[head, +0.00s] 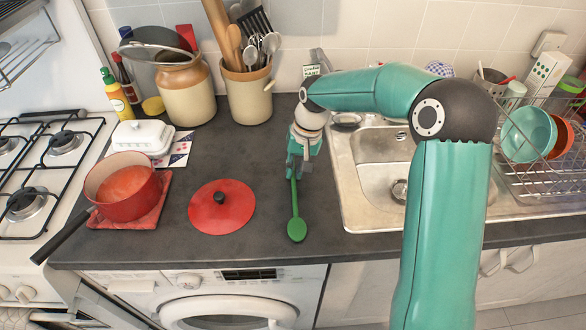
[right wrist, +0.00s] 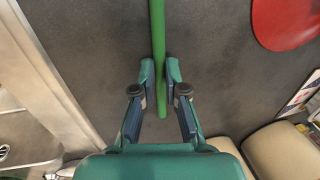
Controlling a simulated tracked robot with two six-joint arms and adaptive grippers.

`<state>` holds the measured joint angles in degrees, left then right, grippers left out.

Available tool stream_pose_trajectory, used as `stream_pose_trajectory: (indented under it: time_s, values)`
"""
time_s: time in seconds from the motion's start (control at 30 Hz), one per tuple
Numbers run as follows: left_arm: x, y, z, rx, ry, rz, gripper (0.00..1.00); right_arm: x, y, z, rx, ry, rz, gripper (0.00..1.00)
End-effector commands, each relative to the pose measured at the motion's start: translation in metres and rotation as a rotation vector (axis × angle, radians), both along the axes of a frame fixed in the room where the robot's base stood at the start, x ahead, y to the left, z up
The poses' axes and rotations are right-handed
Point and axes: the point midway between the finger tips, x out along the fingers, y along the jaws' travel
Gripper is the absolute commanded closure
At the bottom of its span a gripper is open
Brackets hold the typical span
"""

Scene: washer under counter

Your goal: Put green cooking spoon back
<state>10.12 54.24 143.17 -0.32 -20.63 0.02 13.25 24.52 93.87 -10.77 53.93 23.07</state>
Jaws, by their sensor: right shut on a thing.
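The green cooking spoon (head: 297,228) is at the middle of the dark counter, its bowl toward the front edge. My right gripper (head: 297,170) is shut on its handle near the far end. In the right wrist view the green handle (right wrist: 158,40) passes between the two fingertips of the gripper (right wrist: 161,85). I cannot tell whether the spoon touches the counter. A beige and brown crock (head: 248,100) with several wooden and metal utensils stands at the back, left of the gripper. My left gripper is not in view.
A red lid (head: 221,206) lies left of the spoon. A red pot (head: 124,187) stands farther left, beside the stove (head: 45,160). A brown jar (head: 186,92) stands left of the crock. The sink (head: 375,180) and a dish rack (head: 545,160) are to the right.

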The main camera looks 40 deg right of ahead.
Motion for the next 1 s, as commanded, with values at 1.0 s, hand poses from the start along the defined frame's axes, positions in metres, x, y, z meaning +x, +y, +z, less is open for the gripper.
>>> stream_pose_trajectory:
  time_s: [1.0]
  values:
    - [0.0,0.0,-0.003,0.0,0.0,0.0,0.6,-0.006,-0.011,0.07,0.0,-0.004,0.0,0.63]
